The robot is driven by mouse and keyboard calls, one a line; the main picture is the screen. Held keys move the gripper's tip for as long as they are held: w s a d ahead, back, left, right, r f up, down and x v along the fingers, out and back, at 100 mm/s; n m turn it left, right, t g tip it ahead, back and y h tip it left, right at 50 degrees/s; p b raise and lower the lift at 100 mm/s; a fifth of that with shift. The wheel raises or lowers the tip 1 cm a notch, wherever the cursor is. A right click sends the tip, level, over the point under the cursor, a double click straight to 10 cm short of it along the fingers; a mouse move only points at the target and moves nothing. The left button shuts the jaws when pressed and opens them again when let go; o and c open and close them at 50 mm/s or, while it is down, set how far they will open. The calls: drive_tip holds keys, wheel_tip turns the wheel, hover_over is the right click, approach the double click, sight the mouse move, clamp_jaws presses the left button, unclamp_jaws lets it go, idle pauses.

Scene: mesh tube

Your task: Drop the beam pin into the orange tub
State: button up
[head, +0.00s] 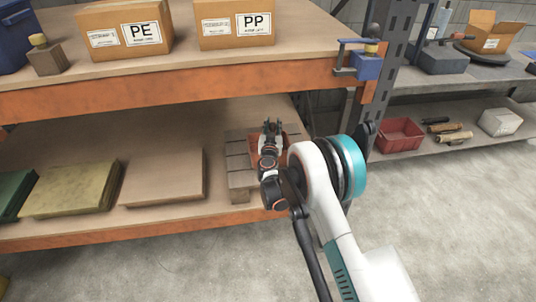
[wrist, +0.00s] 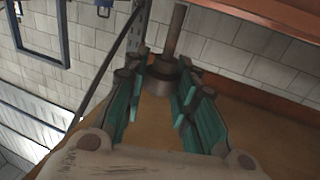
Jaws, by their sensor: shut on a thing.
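The beam pin (wrist: 178,32) is a dark brown rod with a wider collar at its lower end, seen in the wrist view. My gripper (wrist: 170,82) has teal-lined fingers closed on the collar, with the rod sticking out beyond the tips. In the head view my gripper (head: 272,126) is over the lower shelf; the pin is too small to make out there. The orange tub (head: 255,148) sits on a slatted wooden pallet (head: 240,178) at the right end of that shelf. My gripper and wrist cover much of the tub, and its inside is mostly hidden.
The upper shelf (head: 205,66) with its orange front beam overhangs the back of the lower shelf. A dark upright post (head: 387,75) stands to the right. Flat boards (head: 163,177) lie to the left. A red bin (head: 399,135) stands on the right rack.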

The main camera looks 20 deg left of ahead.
drive_tip(key=shift+f, duration=0.1)
drive_tip(key=o, duration=1.1)
drive_tip(key=shift+o, duration=0.2)
drive_tip(key=shift+s, duration=0.1)
drive_tip(key=v, duration=1.2)
